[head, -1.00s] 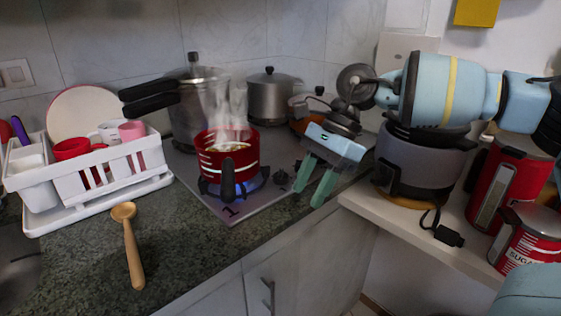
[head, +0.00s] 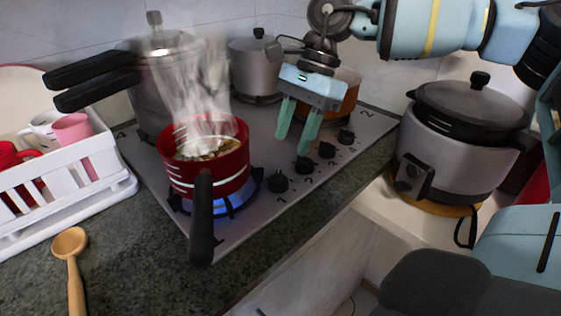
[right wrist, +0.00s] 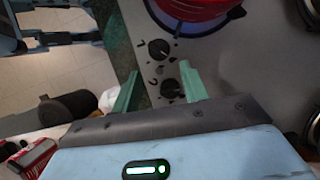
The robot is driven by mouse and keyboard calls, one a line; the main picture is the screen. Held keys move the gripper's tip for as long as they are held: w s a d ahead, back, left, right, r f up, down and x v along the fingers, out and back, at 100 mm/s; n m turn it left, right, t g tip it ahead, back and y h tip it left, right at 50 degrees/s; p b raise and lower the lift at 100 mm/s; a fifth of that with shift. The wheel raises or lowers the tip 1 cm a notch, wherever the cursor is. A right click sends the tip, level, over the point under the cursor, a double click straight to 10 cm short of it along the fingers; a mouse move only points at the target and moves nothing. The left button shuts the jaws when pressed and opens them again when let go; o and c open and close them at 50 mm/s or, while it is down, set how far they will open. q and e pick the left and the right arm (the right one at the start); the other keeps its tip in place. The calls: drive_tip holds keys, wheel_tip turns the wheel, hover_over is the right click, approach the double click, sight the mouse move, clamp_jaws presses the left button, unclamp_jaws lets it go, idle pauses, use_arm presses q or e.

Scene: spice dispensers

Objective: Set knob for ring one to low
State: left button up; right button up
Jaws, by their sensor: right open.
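The stove (head: 236,226) has a row of black knobs along its right edge. The knob nearest the red pot (head: 278,184), apparently knob one, also shows in the right wrist view (right wrist: 158,49); a second knob (head: 304,165) sits beside it and shows there too (right wrist: 170,88). A blue flame (head: 232,204) burns under the steaming red pot (head: 207,172) on the front ring. My right gripper (head: 294,144) is open with green fingers pointing down, above the knob row and apart from it. In the right wrist view the fingertips (right wrist: 160,72) frame the two knobs. My left gripper is not in view.
The pot's black handle (head: 201,220) points over the stove's front edge. A pressure cooker (head: 160,85) and a steel pot (head: 255,70) stand behind. A grey cooker (head: 450,150) is at right, a white dish rack (head: 80,190) and wooden spoon (head: 72,260) at left.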

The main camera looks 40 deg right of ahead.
sight(281, 174)
drive_tip(key=x, duration=0.8)
drive_tip(key=shift+s+r, duration=0.1)
drive_tip(key=c, duration=0.7)
